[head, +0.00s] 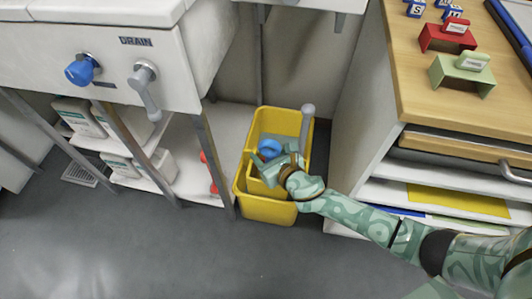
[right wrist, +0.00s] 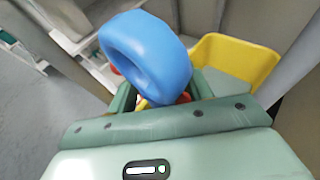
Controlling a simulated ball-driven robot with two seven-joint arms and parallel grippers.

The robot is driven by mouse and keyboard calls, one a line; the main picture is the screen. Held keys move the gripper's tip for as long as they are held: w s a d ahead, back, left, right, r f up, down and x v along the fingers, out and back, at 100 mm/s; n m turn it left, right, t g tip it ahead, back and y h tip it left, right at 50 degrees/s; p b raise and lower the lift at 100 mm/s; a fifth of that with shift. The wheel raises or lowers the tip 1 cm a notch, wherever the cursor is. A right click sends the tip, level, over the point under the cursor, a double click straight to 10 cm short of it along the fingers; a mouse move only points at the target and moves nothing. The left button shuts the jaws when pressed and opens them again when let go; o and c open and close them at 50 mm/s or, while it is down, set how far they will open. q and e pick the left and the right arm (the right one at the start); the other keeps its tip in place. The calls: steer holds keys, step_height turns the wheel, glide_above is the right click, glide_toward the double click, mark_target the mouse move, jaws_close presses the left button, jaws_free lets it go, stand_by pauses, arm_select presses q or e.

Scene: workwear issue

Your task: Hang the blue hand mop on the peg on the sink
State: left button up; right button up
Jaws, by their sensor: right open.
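A rounded blue piece (head: 270,147), which looks like the end of the blue hand mop, shows in the yellow bucket (head: 266,211). It is large in the right wrist view (right wrist: 146,58), with a hollow in its face; the rest is hidden. My right gripper (head: 269,160) is over the bucket, open, with its fingers (right wrist: 160,92) on either side below the blue piece. I cannot tell whether they touch it. The white sink (head: 40,60) at upper left carries a blue knob (head: 80,71) and a grey lever-like part (head: 146,90) beside a DRAIN label. I cannot tell which is the peg. My left gripper is out of view.
A grey round-ended rod (head: 306,125) rises from the bucket's right side. A wooden-topped cabinet (head: 415,95) with red (head: 447,38) and green (head: 462,72) stands is at right. Sink legs and a low shelf (head: 185,180) stand left. The floor in front is clear.

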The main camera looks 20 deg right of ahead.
steer(key=shift+c, duration=0.3)
jaws_close()
steer(key=shift+w+d, duration=0.1)
steer(key=shift+w+d+r, duration=0.2)
steer(key=shift+w+d, duration=0.2)
steer(key=shift+w, duration=0.2)
steer(key=shift+o, duration=0.3)
jaws_free()
